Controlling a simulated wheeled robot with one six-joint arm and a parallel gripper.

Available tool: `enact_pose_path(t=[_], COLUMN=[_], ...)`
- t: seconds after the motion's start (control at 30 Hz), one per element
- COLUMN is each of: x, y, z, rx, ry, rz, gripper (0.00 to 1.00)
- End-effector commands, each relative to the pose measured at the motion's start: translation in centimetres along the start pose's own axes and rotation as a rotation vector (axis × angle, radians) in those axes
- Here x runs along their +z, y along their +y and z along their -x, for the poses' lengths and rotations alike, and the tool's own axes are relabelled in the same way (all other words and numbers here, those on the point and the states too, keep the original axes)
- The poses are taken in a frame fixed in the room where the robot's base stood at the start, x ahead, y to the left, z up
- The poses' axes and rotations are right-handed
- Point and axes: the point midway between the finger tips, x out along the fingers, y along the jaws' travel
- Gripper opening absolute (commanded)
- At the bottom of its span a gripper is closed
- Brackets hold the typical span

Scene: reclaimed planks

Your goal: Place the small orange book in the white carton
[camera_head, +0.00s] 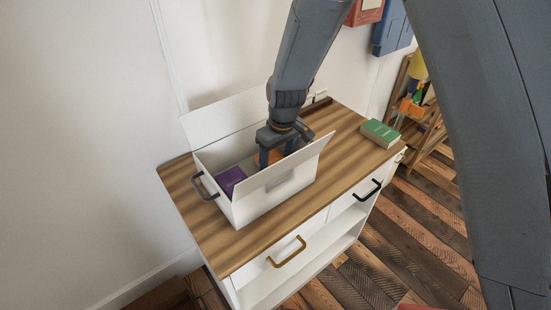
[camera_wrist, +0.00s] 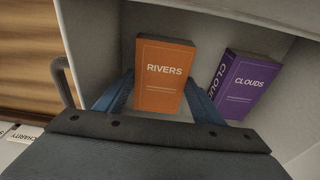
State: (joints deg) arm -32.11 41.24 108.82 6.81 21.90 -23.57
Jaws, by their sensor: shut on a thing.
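The white carton (camera_head: 258,207) stands on the wooden top of a cabinet with its flaps open. My gripper (camera_head: 275,156) reaches down into it from above. In the wrist view my gripper (camera_wrist: 158,95) is shut on the small orange book (camera_wrist: 163,88), labelled RIVERS, with one blue finger at each side. The orange book also shows in the head view (camera_head: 270,157), mostly hidden by the gripper and flap. It is inside the carton's walls; I cannot tell whether it touches the floor. A purple book (camera_wrist: 242,86), labelled CLOUDS, lies beside it in the carton.
A green book (camera_head: 380,133) lies on the right of the cabinet top (camera_head: 330,150). The carton's raised flaps (camera_head: 222,117) and its dark handle (camera_head: 204,187) stand near my gripper. A shelf with several things (camera_head: 420,125) is at the far right.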

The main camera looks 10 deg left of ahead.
Motion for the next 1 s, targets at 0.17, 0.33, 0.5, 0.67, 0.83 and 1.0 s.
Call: enact_pose_path(t=[0.17,0.33,0.5,0.67,0.83,1.0], x=[-0.1,0.0,0.0,0.0,-0.1,-0.2], y=[0.0,0.0,0.0,0.1,0.1,0.1], z=[0.0,-0.2,-0.2,0.1,1.4,4.1], rx=[0.0,0.0,0.0,0.0,0.001,0.001], ry=[0.001,0.001,0.0,0.001,0.004,0.005], rz=[0.0,-0.001,-0.001,-0.001,-0.001,0.0], gripper=[0.35,0.7,0.7,0.7,0.7,0.7])
